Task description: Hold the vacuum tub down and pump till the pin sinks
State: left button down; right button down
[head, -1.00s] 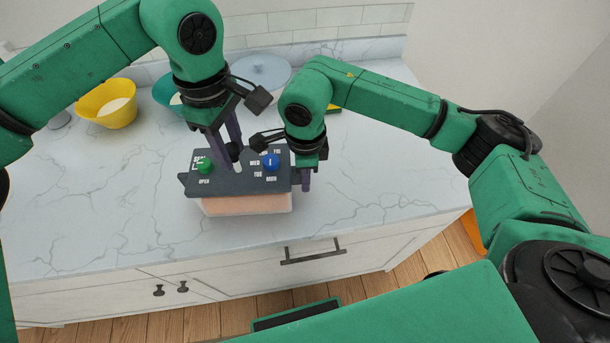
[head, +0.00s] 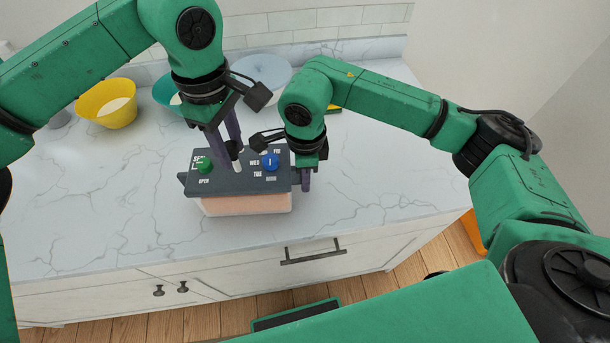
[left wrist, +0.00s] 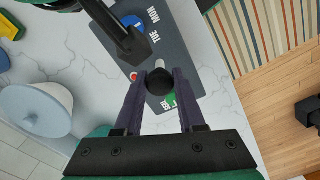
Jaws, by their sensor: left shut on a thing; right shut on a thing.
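The vacuum tub (head: 245,205) stands on the counter, a pinkish box under a dark grey lid (head: 220,186). The lid carries a green knob (head: 204,165), a blue dial (head: 270,161) and white lettering. My left gripper (head: 236,148) is shut on the black pump knob, which shows between its fingers in the left wrist view (left wrist: 160,81). A pale shaft (head: 238,166) shows below the knob. A small red spot (left wrist: 133,76), perhaps the pin, shows beside the fingers. My right gripper (head: 304,180) is shut at the lid's right end; its exact grip is partly hidden.
A yellow bowl (head: 106,105) and a teal bowl (head: 166,90) stand at the back left. A pale round lid or dish (head: 262,70) lies behind my arms. The counter (head: 110,195) is clear left of the tub; its front edge is close.

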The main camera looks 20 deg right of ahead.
aim_at(234, 157)
pick_arm(q)
jog(key=shift+f, duration=1.55)
jog(key=shift+c, duration=2)
grip_release()
jog(key=shift+f, duration=0.15)
jog(key=shift+r, duration=3.55)
